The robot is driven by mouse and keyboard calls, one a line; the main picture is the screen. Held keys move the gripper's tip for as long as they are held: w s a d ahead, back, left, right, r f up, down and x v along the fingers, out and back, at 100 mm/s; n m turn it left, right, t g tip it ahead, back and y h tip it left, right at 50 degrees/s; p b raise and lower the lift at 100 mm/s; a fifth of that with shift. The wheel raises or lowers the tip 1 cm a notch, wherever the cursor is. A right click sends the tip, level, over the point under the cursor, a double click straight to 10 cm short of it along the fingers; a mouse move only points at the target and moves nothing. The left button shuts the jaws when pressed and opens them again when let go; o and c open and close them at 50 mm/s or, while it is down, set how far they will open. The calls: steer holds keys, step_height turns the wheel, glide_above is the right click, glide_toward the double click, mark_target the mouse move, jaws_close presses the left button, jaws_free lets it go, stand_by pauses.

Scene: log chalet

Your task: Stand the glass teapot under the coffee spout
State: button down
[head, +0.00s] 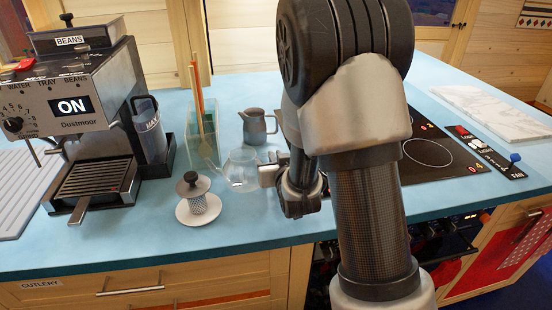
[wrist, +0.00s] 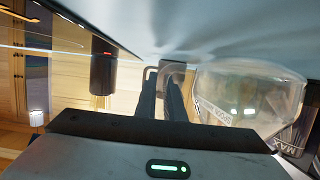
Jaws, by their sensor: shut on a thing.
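The glass teapot (head: 243,169) is clear and round, right of the coffee machine in the head view. My gripper (head: 270,174) is at its right side and shut on it; the exact grip is hard to see. In the wrist view the closed fingers (wrist: 166,100) are beside the clear bowl of the teapot (wrist: 248,98). I cannot tell whether its base touches the counter. The coffee machine (head: 75,105) stands at left, its spout area (head: 84,147) above a slatted drip tray (head: 95,178). The space over that tray is empty.
A clear jug marked MAX (head: 150,132), a glass box with sticks (head: 203,130) and a grey pitcher (head: 257,127) are close by. A hob (head: 425,150) lies right.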

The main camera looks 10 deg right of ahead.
steer(key=shift+f+b, duration=0.15)
steer(key=shift+b, duration=0.2)
steer(key=c, duration=1.8)
jaws_free()
steer(key=shift+c, duration=0.2)
steer(key=shift+r+p, duration=0.3)
steer(key=shift+p, duration=0.1)
steer(key=v, duration=0.6)
steer(key=shift+s+r+p, duration=0.15)
steer(key=shift+r+p, duration=0.15)
steer(key=shift+p, duration=1.9)
